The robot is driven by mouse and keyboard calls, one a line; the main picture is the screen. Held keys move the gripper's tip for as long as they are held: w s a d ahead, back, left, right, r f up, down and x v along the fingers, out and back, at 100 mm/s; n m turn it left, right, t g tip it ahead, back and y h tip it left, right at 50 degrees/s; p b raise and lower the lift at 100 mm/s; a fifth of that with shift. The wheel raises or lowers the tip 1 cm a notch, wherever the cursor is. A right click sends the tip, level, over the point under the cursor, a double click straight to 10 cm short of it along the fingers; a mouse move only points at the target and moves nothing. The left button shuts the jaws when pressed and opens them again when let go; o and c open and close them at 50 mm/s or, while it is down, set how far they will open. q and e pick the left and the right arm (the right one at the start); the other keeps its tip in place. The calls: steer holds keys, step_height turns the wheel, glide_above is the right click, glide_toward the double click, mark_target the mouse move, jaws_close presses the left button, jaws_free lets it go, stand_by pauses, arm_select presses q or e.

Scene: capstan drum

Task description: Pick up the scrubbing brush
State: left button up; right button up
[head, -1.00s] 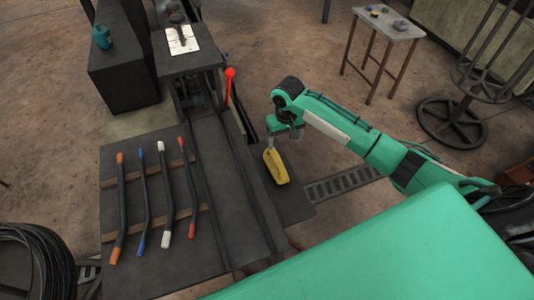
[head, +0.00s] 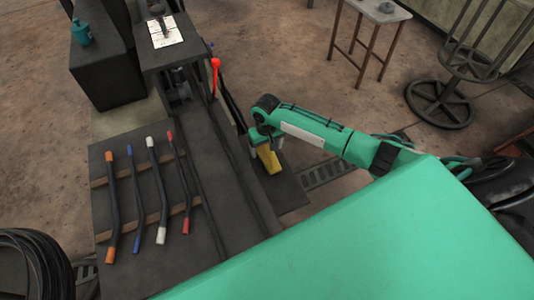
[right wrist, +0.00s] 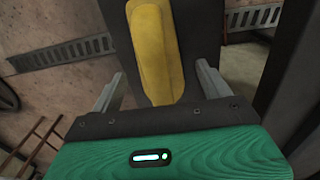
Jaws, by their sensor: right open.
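The scrubbing brush appears to be the yellow block-like object (head: 269,159) on the dark low platform (head: 288,191) at the right of the bench. It also shows in the right wrist view (right wrist: 156,50), long and yellow, its lower end hidden behind the gripper body. My right gripper (head: 264,143) is over the brush in the head view and hides its upper part. In the right wrist view, the open gripper (right wrist: 158,80) has one finger on each side of the brush, with a gap on both sides. My left gripper is in neither view.
Several bent bars with coloured ends (head: 156,190) lie on wooden strips on the bench at the left. A red-knobbed lever (head: 215,64) stands behind the platform. A slotted floor grate (head: 325,172) lies to its right. A small table (head: 377,13) stands at the back right.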

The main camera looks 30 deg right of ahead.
step_height(320, 180, down, 2)
steer(key=shift+f, duration=0.1)
steer(key=c, duration=1.1)
step_height(320, 180, up, 20)
steer(key=shift+r, duration=0.15)
